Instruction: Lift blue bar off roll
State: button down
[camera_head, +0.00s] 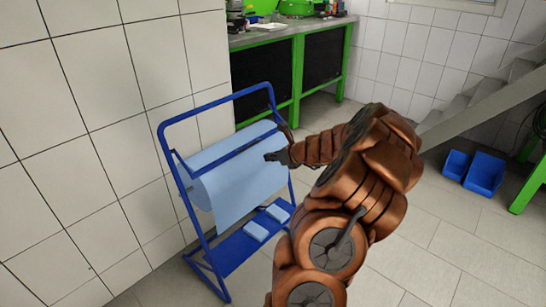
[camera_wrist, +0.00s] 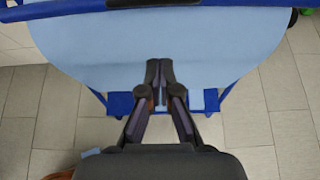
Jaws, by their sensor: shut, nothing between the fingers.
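A light blue roll (camera_head: 225,172) hangs in a blue metal stand in the head view, its loose sheet hanging down in front. The blue bar (camera_head: 228,147) lies across the top front of the roll. In the wrist view the bar (camera_wrist: 110,10) runs across the top edge, above the pale blue sheet (camera_wrist: 200,45). My gripper (camera_head: 270,157) is in front of the roll, a little below the bar. In the wrist view my gripper (camera_wrist: 159,68) is shut and empty, with the fingertips together over the sheet. I cannot tell whether they touch it.
The stand's blue lower shelf (camera_head: 232,250) holds light blue folded pads (camera_head: 256,231). A tiled wall (camera_head: 75,130) is close on the left. A green-framed workbench (camera_head: 296,80) stands behind. Blue bins (camera_head: 484,172) and stairs are at right, with open floor between.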

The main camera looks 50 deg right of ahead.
jog(key=b+x, duration=0.1)
jog(key=x, duration=0.6)
notch_tip(320, 180, up, 2)
jog(key=shift+r, duration=0.1)
jog(key=shift+w+r, duration=0.2)
jog(key=shift+r, duration=0.75)
jog(key=shift+r+p, duration=0.2)
jog(key=shift+p, duration=0.15)
